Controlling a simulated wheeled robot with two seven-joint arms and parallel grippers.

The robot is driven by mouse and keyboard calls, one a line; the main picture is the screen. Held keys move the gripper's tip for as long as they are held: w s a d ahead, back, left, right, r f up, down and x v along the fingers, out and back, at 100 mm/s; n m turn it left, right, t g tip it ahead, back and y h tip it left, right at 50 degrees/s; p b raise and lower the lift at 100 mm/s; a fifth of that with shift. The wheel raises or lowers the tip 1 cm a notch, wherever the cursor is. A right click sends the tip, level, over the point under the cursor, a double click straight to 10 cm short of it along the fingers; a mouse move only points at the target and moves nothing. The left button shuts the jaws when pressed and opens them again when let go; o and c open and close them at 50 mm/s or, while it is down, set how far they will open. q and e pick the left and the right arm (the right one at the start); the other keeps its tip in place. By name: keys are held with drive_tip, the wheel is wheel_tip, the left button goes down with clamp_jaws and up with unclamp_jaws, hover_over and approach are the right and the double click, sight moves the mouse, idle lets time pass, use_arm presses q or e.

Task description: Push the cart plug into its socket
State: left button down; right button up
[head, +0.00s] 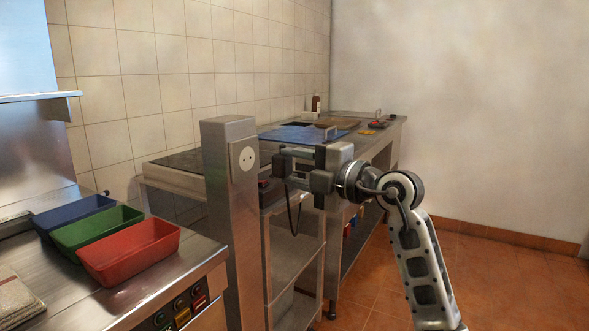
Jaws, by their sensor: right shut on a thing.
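The socket (246,159) is a pale round outlet with two holes on a white plate, on the right face of a metal post. My right gripper (281,166) comes in from the right, level with the socket and a short gap to its right. It is shut on a small dark plug, largely hidden by the fingers. A dark cord (299,215) hangs in a curve below the gripper. I cannot tell how well the plug lines up with the holes. My left gripper is not in view.
The metal post (228,235) stands between the front counter (205,250) and a steel cart (295,268). Blue (73,213), green (96,228) and red (131,252) bins sit on the counter. A worktop with a blue board (303,134) is behind. Tiled floor (500,275) is open at right.

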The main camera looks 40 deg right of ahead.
drive_tip(key=shift+w, duration=0.15)
drive_tip(key=shift+a+x, duration=0.2)
drive_tip(key=shift+x, duration=1.15)
drive_tip(key=shift+a+x, duration=0.2)
drive_tip(key=shift+x, duration=1.2)
drive_tip(key=shift+p, duration=0.45)
drive_tip(key=shift+p, duration=0.4)
drive_tip(key=shift+p, duration=0.45)
